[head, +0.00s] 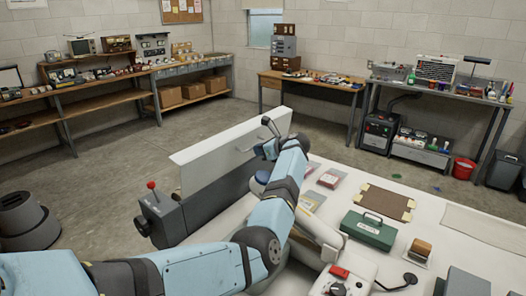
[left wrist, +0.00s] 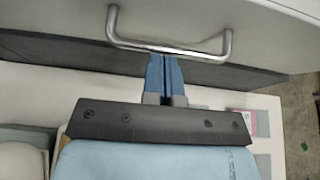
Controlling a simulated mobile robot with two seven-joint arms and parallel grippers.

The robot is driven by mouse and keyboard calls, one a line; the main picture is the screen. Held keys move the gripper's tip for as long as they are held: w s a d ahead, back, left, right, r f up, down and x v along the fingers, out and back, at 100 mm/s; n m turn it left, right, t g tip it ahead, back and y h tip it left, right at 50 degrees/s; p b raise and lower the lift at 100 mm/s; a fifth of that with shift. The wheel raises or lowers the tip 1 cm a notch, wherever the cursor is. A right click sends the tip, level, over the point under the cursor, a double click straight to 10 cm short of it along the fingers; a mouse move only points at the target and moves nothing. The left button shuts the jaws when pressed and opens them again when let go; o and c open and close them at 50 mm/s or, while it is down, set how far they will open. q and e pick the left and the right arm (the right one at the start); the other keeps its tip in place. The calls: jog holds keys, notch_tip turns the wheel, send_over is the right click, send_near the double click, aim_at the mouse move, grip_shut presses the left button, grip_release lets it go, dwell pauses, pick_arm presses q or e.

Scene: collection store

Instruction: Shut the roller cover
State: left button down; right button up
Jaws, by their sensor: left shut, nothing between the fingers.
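The roller cover appears to be the long white panel (head: 215,150) standing along the far edge of the white table, above a dark grey body. A silver bar handle (left wrist: 170,46) is on its face in the left wrist view; the handle also shows in the head view (head: 270,127). My left gripper (left wrist: 165,60) is shut and empty, its blue fingertips close to the handle bar, just below it in the picture. I cannot tell whether they touch it. In the head view my left arm partly hides the panel's right part. My right gripper is not in view.
A grey box with a red-knobbed lever (head: 152,187) stands at the panel's left end. On the white table are a green case (head: 368,230), a brown mat (head: 385,201), a wooden-topped item (head: 420,248) and a red-buttoned device (head: 340,283).

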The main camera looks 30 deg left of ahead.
pick_arm(q)
jog(key=shift+r, duration=0.1)
jog(key=shift+a+r+h, duration=0.15)
jog(key=shift+a+h, duration=0.1)
jog(key=shift+h, duration=0.05)
